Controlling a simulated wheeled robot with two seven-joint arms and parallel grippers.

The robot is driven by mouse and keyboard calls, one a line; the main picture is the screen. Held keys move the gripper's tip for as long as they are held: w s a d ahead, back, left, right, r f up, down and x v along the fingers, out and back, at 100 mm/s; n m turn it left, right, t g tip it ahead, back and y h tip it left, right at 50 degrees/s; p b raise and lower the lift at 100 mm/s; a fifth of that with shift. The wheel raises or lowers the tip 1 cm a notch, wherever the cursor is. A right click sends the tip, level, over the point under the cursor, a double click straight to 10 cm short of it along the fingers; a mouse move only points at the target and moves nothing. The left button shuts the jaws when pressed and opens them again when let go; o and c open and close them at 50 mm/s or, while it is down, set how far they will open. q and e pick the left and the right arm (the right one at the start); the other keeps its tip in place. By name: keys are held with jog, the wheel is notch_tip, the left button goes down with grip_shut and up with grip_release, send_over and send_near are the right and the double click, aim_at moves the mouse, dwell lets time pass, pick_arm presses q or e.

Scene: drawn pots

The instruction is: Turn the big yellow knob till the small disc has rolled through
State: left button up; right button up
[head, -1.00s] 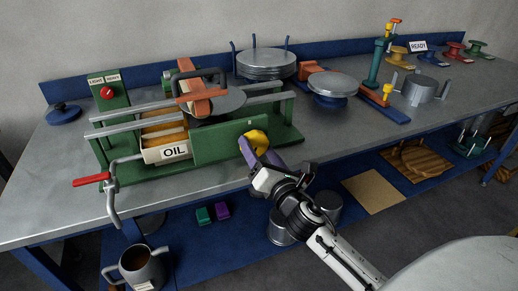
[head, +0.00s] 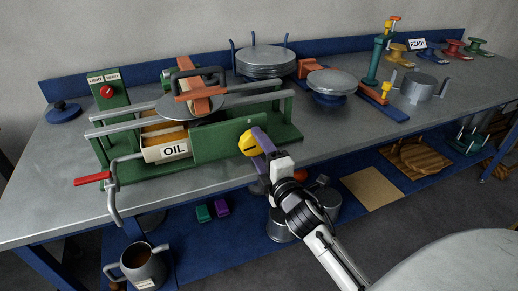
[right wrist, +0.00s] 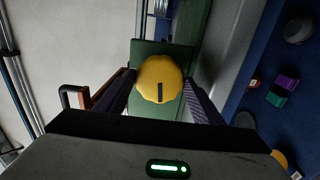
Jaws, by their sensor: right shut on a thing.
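The big yellow knob (head: 247,145) sits on the front green plate of the green-framed machine (head: 232,142). My right gripper (head: 256,141) is shut on the knob, with its purple fingers at the knob's sides. The right wrist view shows the knob (right wrist: 158,78) between both fingers, its dark mark pointing down in the picture. The small grey disc (head: 174,109) lies in the machine between the grey rails, partly hidden under an orange bar with a dark handle. My left gripper is not in view.
A tray labelled OIL (head: 174,151) and a red-handled crank (head: 92,180) are at the machine's front left. A stack of grey discs (head: 265,61) stands behind it. A blue-based grey disc (head: 333,83) stands to its right. The table's right front is clear.

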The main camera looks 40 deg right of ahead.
jog(key=m, duration=0.4)
jog(key=shift+m, duration=0.3)
jog(key=m, duration=0.3)
jog(key=shift+f+m, duration=0.1)
jog(key=shift+m, duration=0.3)
jog(key=m, duration=0.4)
jog(key=shift+a+m, duration=0.1)
jog(key=shift+m, duration=2)
jog(key=o, duration=1)
jog(key=shift+o, duration=0.2)
